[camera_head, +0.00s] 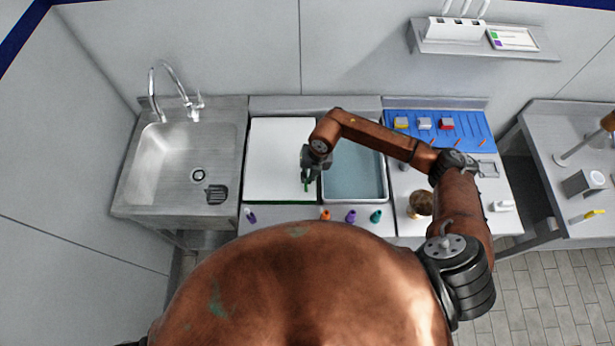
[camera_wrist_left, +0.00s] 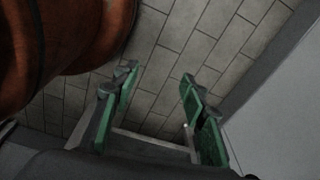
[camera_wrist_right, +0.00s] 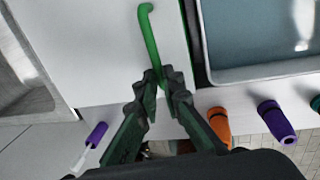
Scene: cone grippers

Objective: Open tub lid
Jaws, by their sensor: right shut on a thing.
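A flat white panel (camera_head: 275,160), seemingly the tub lid, lies left of an open grey tub (camera_head: 383,196) with bluish contents. It has a green strip along its front edge in the head view. A bent green handle (camera_wrist_right: 150,35) shows over the white surface (camera_wrist_right: 90,50) in the right wrist view. My right gripper (camera_wrist_right: 165,85) is shut on the near end of the green handle; it also shows at the panel's right side in the head view (camera_head: 308,178). My left gripper (camera_wrist_left: 158,95) is open and empty over the floor, outside the head view.
A sink (camera_head: 185,160) stands at the left. Orange (camera_head: 325,215), purple (camera_head: 350,216) and teal (camera_head: 376,216) pieces line the counter front. A blue mat (camera_head: 445,128) with small objects lies behind right; a brown round thing (camera_head: 420,203) stands right of the tub.

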